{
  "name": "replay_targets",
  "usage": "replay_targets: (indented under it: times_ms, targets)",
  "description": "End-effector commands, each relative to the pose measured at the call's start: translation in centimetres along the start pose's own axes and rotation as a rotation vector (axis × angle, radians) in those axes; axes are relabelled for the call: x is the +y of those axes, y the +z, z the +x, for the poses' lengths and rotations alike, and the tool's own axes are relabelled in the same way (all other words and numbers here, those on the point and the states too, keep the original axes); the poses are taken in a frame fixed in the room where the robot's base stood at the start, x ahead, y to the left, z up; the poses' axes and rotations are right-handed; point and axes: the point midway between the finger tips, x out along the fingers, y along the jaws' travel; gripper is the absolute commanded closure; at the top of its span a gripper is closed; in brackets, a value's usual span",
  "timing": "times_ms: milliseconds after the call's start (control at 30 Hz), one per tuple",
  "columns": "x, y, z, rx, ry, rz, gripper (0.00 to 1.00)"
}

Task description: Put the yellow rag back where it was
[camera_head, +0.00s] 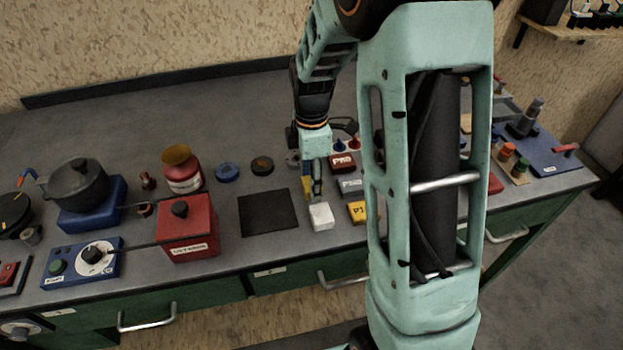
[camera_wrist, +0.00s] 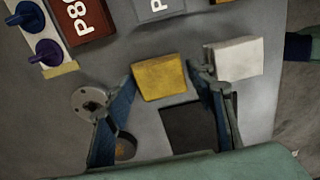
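The yellow rag (camera_wrist: 160,78) is a small folded pad. Whether the rag touches the bench is hard to tell. A white folded pad (camera_head: 320,216) lies right beside it, also seen in the wrist view (camera_wrist: 236,57).
A black mat (camera_head: 268,213) lies left of my gripper. A red box (camera_head: 188,228), a pot (camera_head: 76,186) and a red jar (camera_head: 183,171) stand further left. Labelled red (camera_head: 342,163), grey (camera_head: 351,187) and yellow (camera_head: 358,212) blocks are close on the right.

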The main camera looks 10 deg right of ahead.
Motion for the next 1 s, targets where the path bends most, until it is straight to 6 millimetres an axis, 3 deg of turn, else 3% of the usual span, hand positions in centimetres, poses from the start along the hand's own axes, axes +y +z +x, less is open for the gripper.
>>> replay_targets:
  times_ms: [367, 800, 1000]
  targets:
    - [0.1, 0.0, -0.8, 0.000, 0.002, 0.000, 0.49]
    - [0.1, 0.0, -9.6, 0.000, 0.004, 0.001, 0.49]
    - [0.1, 0.0, -11.9, 0.000, 0.002, 0.001, 0.49]
